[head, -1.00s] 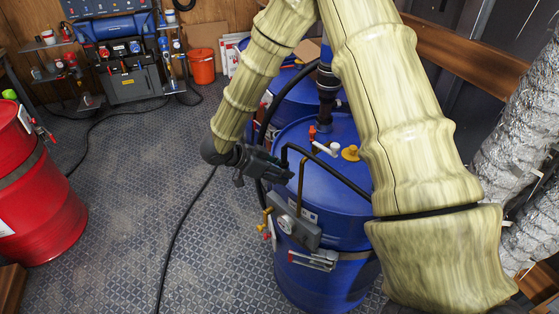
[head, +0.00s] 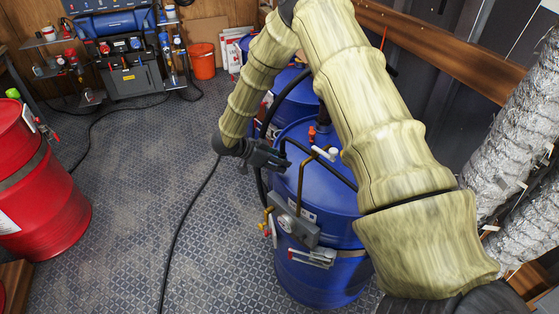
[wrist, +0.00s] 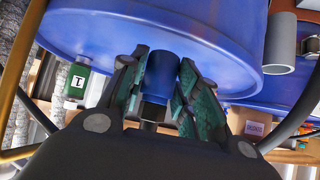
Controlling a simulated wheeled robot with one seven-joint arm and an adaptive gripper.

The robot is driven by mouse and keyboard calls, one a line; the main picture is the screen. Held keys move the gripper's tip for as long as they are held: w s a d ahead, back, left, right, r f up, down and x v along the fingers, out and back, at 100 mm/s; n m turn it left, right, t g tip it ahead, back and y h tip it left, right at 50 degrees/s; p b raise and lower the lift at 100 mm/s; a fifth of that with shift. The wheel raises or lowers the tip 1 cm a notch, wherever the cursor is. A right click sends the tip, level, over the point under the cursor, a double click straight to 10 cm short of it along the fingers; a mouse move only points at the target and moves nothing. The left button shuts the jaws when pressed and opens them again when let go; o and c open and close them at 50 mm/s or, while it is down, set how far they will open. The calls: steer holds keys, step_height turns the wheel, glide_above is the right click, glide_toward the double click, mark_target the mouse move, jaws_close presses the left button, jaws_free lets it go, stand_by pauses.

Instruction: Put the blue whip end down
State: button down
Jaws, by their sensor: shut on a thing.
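My gripper (head: 284,160) is beside the near blue drum (head: 318,265), at the left of its top, in the head view. In the wrist view my gripper (wrist: 158,85) is shut on a dark blue cylindrical piece, the blue whip end (wrist: 160,75), held between its two green-padded fingers. A large blue drum surface (wrist: 110,35) fills the view just beyond the fingertips; I cannot tell whether the whip end touches it. In the head view the whip end cannot be made out.
A grey gauge box (head: 293,224) with hoses and valves hangs on the drum's near side. A second blue drum (head: 293,103) stands behind. A red drum (head: 40,200) stands at left. A black cable (head: 186,222) crosses the otherwise open floor.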

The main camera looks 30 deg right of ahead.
steer(key=shift+s+f, duration=0.1)
steer(key=shift+f, duration=0.15)
steer(key=shift+f, duration=0.6)
steer(key=c, duration=1.1)
jaws_free()
steer(key=shift+o, duration=0.2)
